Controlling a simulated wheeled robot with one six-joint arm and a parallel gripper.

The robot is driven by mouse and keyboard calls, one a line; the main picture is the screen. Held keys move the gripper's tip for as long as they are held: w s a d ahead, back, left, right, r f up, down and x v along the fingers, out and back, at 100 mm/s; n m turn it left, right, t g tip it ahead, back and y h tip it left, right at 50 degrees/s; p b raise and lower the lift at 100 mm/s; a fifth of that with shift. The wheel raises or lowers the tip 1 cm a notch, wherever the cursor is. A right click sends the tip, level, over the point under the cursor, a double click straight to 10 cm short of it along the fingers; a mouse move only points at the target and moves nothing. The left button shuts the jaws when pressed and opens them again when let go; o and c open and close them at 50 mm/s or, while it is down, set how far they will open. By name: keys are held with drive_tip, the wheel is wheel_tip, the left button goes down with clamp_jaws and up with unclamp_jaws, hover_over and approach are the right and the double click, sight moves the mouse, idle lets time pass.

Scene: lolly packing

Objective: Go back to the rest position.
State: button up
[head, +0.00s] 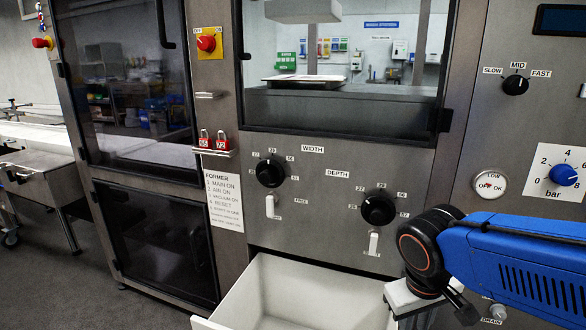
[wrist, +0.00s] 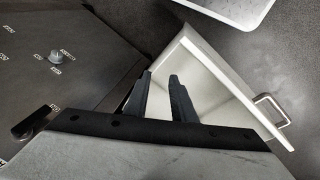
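My gripper (wrist: 160,75) shows in the wrist view as two dark fingers with a clear gap between them. It is open and nothing is between the fingers. It points toward the open white drawer (wrist: 215,55), which lies beyond the fingertips. In the head view my blue arm reaches in from the right, and its wrist end is in front of the machine, beside the right end of the white drawer (head: 228,290). The fingers are not visible in the head view. No lolly is visible.
The machine's front panel (head: 320,225) carries a width knob (head: 270,173) and a depth knob (head: 379,208), close to my arm. A pressure dial (head: 564,175) is behind the arm at right. A metal table (head: 40,160) stands far left. Grey floor in front of the left cabinet is clear.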

drive_tip(key=s+d+r+m+t+y, duration=0.1)
drive_tip(key=s+d+r+m+t, duration=0.1)
drive_tip(key=s+d+t, duration=0.1)
drive_tip(key=shift+s+d+r+y, duration=0.3)
drive_tip(key=shift+s+d, duration=0.25)
drive_tip(key=shift+d, duration=0.2)
idle(2.1)
